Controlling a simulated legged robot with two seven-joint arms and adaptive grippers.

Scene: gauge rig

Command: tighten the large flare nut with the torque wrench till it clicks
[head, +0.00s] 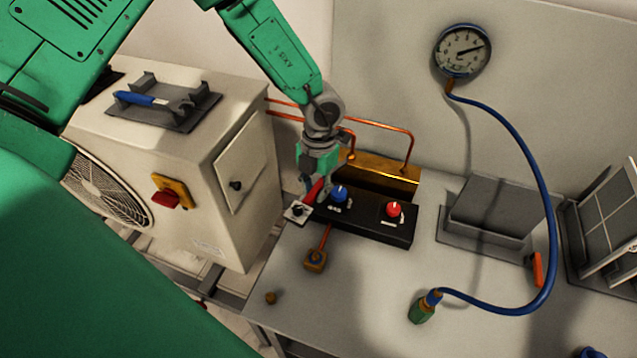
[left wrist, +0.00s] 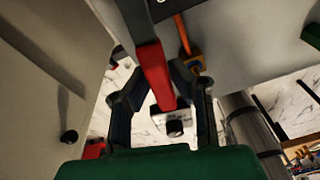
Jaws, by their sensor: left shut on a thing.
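My left gripper (head: 316,186) is shut on a red bar (head: 315,191) at the left end of a black valve block. In the left wrist view the fingers (left wrist: 158,75) close around the red bar (left wrist: 153,68); whether it is a tool or a fixed lever I cannot tell. A wrench with a blue handle (head: 140,98) lies in a grey cradle (head: 180,122) on the white unit, apart from my gripper. A brass fitting (head: 316,260) sits on a copper tube in front of the block. I cannot tell which piece is the large flare nut. My right gripper is out of view.
The black block (head: 370,228) carries a blue knob (head: 339,194) and a red knob (head: 393,209). A gauge (head: 462,51) hangs on the wall; its blue hose (head: 535,170) curves over the table. The white unit (head: 180,215) stands left. Copper pipes (head: 375,124) run behind my gripper.

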